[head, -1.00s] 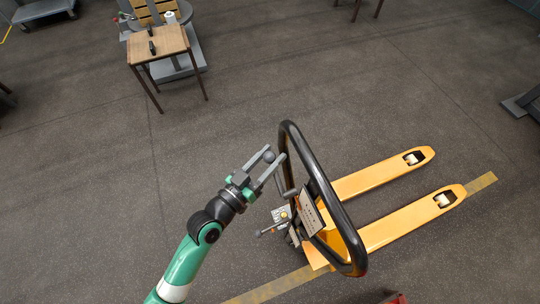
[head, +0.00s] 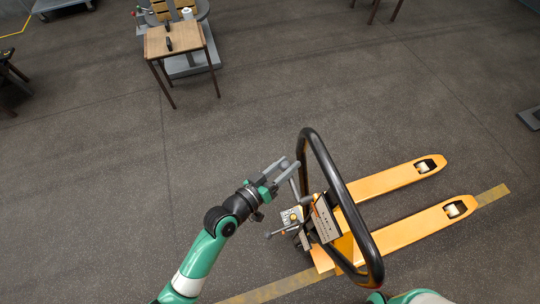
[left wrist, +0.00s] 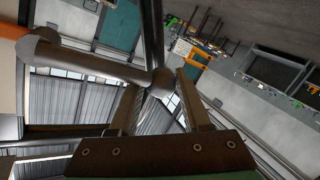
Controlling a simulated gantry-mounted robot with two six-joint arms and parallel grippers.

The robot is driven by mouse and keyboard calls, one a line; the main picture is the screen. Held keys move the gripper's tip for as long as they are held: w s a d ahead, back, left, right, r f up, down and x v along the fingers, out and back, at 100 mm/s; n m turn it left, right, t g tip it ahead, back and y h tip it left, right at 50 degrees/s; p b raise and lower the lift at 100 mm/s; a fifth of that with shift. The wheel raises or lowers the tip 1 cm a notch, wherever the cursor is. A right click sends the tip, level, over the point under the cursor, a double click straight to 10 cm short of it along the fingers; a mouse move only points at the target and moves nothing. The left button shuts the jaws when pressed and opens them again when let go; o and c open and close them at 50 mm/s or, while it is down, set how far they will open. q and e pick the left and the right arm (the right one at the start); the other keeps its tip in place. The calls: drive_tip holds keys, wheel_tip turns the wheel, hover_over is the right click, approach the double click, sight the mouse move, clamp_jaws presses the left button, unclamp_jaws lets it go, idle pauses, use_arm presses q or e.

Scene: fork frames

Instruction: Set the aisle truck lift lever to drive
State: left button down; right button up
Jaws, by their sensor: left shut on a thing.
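The yellow aisle truck (head: 400,182) stands at the lower right, with a black loop handle (head: 318,152) rising toward me. A light LIFT plate (head: 325,222) sits inside the loop. A grey lever (head: 294,186) with a ball knob stands left of the loop. My left gripper (head: 288,167) is shut on the lever at its knob end. In the left wrist view the lever's rod (left wrist: 95,63) comes in from the left, and its ball knob (left wrist: 163,81) lies between the fingertips. My right gripper is out of view.
A second small lever (head: 281,232) sticks out left near the truck's base, below my left gripper. A wooden table (head: 174,42) stands at the upper left. A yellow floor line (head: 270,290) runs under the truck. The floor left of the truck is clear.

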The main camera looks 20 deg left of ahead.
use_arm(q)
drive_tip(key=shift+f+g, duration=0.3)
drive_tip(key=shift+f, duration=0.25)
drive_tip(key=shift+c, duration=2.1)
unclamp_jaws()
drive_tip(key=shift+s+d, duration=0.1)
drive_tip(key=shift+r, duration=0.1)
drive_tip(key=shift+s, duration=0.2)
drive_tip(key=v, duration=1.1)
drive_tip(key=shift+s, duration=0.1)
